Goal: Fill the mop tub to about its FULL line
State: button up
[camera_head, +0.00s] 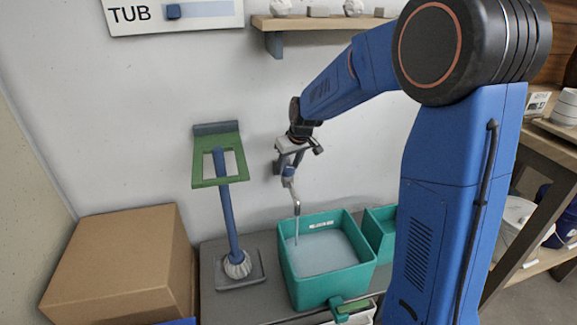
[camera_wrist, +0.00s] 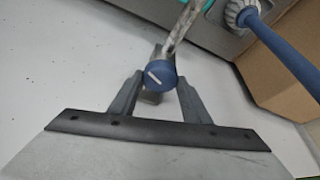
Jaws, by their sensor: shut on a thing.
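The teal mop tub (camera_head: 300,287) stands on a grey surface below the tap, holding pale water (camera_head: 322,252). A white label (camera_head: 321,224) is on its inner back wall, above the water; its writing is too small to read. A thin stream runs from the tap spout (camera_head: 295,202) into the tub near its left side. My gripper (camera_head: 288,170) is shut on the blue tap knob (camera_wrist: 159,74), with one finger on each side in the wrist view. The knob has a white mark, tilted there. The water's exact height against any line cannot be told.
A blue pole (camera_head: 226,215) with a green frame stands left of the tub. A cardboard box (camera_head: 120,265) is further left. A smaller teal bin (camera_head: 381,228) adjoins the tub's right. A shelf (camera_head: 320,23) and a TUB sign (camera_head: 170,12) hang above.

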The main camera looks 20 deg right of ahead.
jog(key=o, duration=1)
jog(key=shift+o, duration=0.2)
jog(key=v, duration=1.7)
jog(key=shift+s+r, duration=0.15)
jog(key=shift+d, duration=0.15)
